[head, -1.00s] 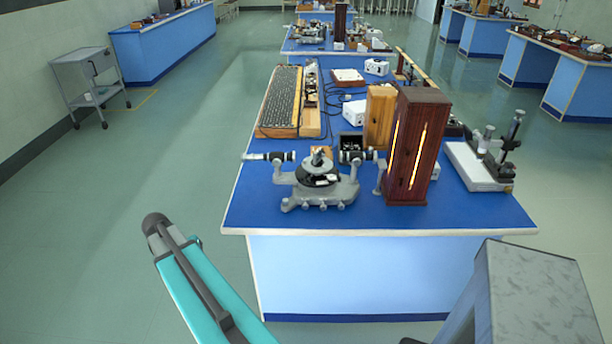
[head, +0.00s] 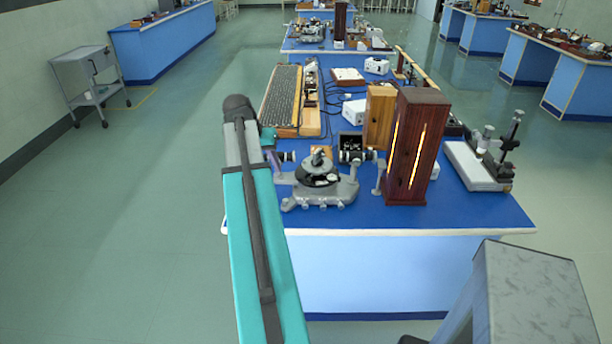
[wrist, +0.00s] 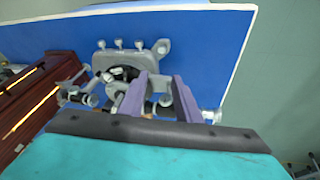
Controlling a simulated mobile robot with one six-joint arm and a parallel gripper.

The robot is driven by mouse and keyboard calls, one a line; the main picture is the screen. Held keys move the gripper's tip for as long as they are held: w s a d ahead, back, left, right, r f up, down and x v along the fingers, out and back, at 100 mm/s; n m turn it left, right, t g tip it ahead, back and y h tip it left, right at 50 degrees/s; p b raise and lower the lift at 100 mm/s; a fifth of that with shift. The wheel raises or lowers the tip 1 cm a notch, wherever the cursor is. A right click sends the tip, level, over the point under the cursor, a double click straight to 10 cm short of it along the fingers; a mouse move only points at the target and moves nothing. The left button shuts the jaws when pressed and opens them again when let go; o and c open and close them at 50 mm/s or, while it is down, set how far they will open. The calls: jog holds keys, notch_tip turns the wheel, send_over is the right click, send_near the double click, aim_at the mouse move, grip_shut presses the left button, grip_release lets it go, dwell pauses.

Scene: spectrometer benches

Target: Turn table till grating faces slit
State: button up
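The spectrometer (head: 330,192) stands near the front edge of the blue bench, left of the lamp box. Its round dark table (head: 318,177) carries small parts; I cannot make out the grating's facing. A dark tube (head: 357,156) on its right points toward the lamp box; which tube holds the slit is too small to tell. The left tube is partly hidden by my arm. In the wrist view the spectrometer body (wrist: 128,58) lies beyond my gripper (wrist: 163,78). Its two purple fingers are apart, with nothing seen held. Parts of the instrument show behind and between them.
A tall brown lamp box (head: 408,165) with a glowing slot stands close on the right. A white-based stand (head: 478,165) is farther right. Behind are a wooden block (head: 380,115), a dark box and a long grating-like panel (head: 282,95).

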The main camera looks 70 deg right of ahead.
aim_at(308, 179)
jog(key=s+d+r+m, duration=0.1)
jog(key=s+d+r, duration=0.3)
jog(key=s, duration=0.3)
jog(key=shift+r, duration=0.15)
jog(key=shift+p+x, duration=1.95)
jog(key=shift+x, duration=4.95)
jog(key=shift+s+d+r, duration=0.1)
jog(key=shift+d, duration=0.1)
grip_shut()
